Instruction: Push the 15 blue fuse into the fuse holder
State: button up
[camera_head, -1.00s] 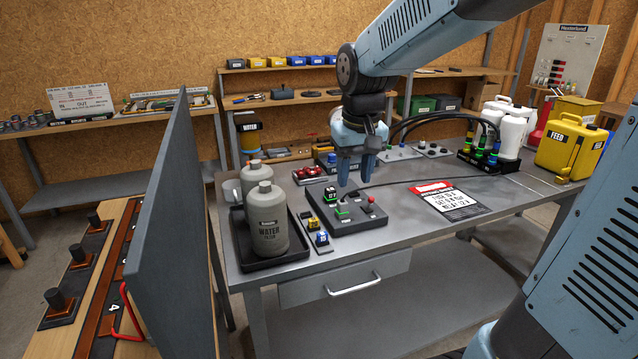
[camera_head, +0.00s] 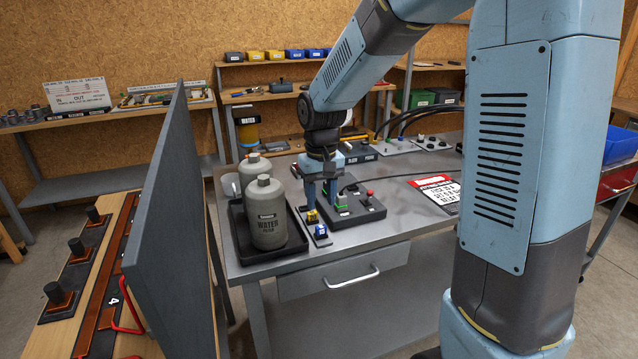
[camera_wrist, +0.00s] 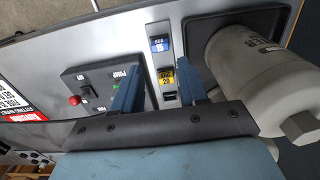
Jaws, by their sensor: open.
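The blue fuse (camera_head: 321,231) stands on a narrow strip near the bench's front edge. It also shows at the top of the wrist view (camera_wrist: 160,44), with a white label. A yellow fuse (camera_wrist: 166,76) marked 20 stands behind it on the same strip. My gripper (camera_head: 322,205) points down, open and empty, above the strip. In the wrist view its two fingers (camera_wrist: 160,70) lie either side of the yellow fuse, with the blue fuse beyond. The black pump panel (camera_wrist: 103,72) with a green part sits beside the strip; I cannot tell which part is the fuse holder.
A grey water filter bottle (camera_head: 268,215) stands in a black tray (camera_head: 243,238) close left of the strip. A red knob (camera_head: 369,193) rises from the panel. A red-and-white instruction sheet (camera_head: 437,190) lies to the right. A grey partition (camera_head: 172,210) stands left of the bench.

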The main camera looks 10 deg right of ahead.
aim_at(321, 226)
notch_tip(321, 226, down, 9)
jog(key=shift+r, duration=0.15)
dwell(0.4)
jog(key=c, duration=0.6)
jog(key=o, duration=0.6)
